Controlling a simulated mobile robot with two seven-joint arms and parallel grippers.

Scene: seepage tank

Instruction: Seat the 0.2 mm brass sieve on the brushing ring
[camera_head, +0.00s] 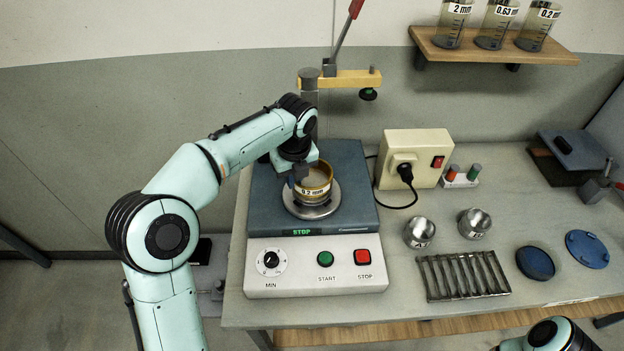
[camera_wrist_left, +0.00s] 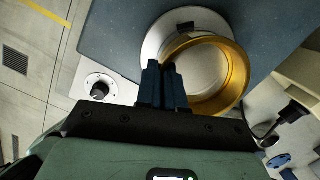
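The brass sieve (camera_head: 313,185), marked 0.2 mm, is over the round metal plate (camera_head: 318,209) of the blue and white shaker, near its middle. Whether it touches the plate is hard to tell. The left wrist view shows its gold rim (camera_wrist_left: 240,75). My left gripper (camera_head: 294,178) is at the sieve's left rim; in the left wrist view its fingers (camera_wrist_left: 167,72) are close together with the rim between them. A dark blue disc (camera_head: 535,263) and a blue disc with small tabs (camera_head: 587,249) lie at the right; I cannot tell which is the brushing ring.
The shaker (camera_head: 270,222) has START and STOP buttons. A clamp arm (camera_head: 345,79) with a red lever stands behind the sieve. A beige socket box (camera_head: 416,155), two metal cups (camera_head: 419,232), a slotted metal rack (camera_head: 465,276) and a shelf of jars (camera_head: 495,46) are to the right.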

